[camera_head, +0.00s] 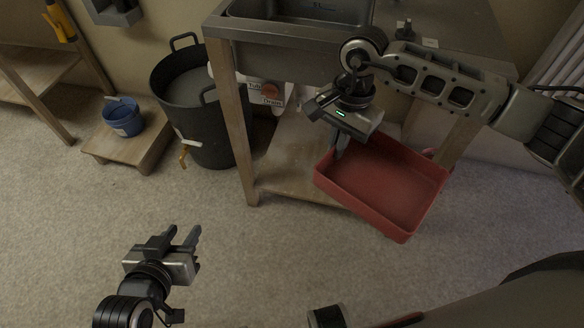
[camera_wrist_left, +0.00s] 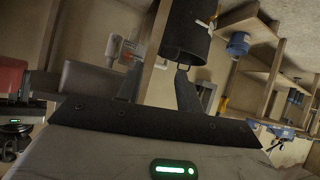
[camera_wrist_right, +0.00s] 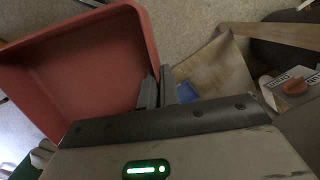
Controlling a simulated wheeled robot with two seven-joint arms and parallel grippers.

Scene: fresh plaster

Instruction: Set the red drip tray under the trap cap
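The red drip tray (camera_head: 385,190) is held at the front of the wooden sink stand, its near right part jutting out over the floor. My right gripper (camera_head: 340,147) is at its back left side. In the right wrist view, the fingers (camera_wrist_right: 158,90) are close together at the wall of the tray (camera_wrist_right: 85,75), one on each side of the rim. My left gripper (camera_head: 182,234) is open and empty, low over the floor on the left; its fingers (camera_wrist_left: 158,88) stand apart in the left wrist view. I cannot make out the trap cap; the sink and right arm cover that area.
The metal sink (camera_head: 300,12) tops the wooden stand with a lower shelf (camera_head: 285,165). White labelled containers (camera_head: 262,92) stand under it. A black bin (camera_head: 195,105) and a blue bucket (camera_head: 122,117) on a low wooden platform are to the left. The carpet between is clear.

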